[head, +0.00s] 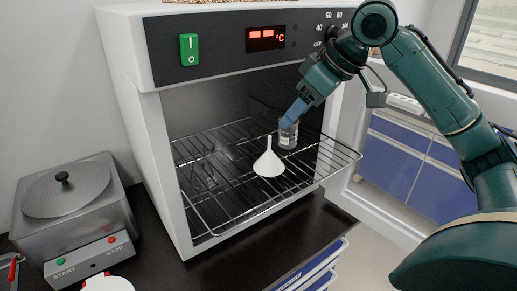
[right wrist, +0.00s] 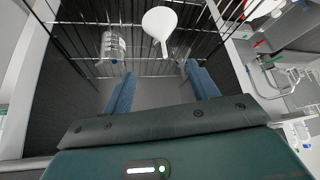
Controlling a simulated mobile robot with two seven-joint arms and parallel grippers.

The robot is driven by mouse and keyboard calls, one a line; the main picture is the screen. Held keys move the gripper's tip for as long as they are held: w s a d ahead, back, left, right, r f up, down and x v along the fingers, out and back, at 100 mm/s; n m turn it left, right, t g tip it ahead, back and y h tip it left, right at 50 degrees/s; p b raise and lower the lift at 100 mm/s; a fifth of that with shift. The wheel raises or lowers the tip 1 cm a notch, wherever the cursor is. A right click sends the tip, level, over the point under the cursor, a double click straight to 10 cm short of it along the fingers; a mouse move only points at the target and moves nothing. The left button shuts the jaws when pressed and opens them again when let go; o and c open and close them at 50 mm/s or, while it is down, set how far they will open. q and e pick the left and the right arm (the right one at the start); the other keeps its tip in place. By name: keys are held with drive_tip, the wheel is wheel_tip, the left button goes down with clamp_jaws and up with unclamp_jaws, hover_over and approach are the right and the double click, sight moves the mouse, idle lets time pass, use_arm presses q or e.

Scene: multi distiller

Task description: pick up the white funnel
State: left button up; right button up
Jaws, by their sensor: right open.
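The white funnel (head: 268,165) stands stem up, wide mouth down, on the wire rack of the open oven. In the right wrist view the funnel (right wrist: 160,22) lies ahead of the fingers, its stem pointing toward the gap between them. The funnel is apart from both fingers. My left gripper is not in view.
The wire rack (head: 217,221) sticks out of the oven (head: 169,165). Clear glassware (right wrist: 113,46) also shows on the rack in the wrist view. A metal heating bath (head: 65,205) with a lid stands left on the dark bench. The oven's top panel overhangs the rack.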

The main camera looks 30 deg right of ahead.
sight(270, 150)
drive_tip(key=x, duration=0.8)
drive_tip(key=s+p+x, duration=0.1)
drive_tip(key=x, duration=0.3)
drive_tip(key=shift+a+f, duration=0.2)
drive_tip(key=shift+f, duration=0.05)
drive_tip(key=c, duration=0.9)
drive_tip(key=shift+f, duration=0.1)
drive_tip(key=shift+c, duration=1.3)
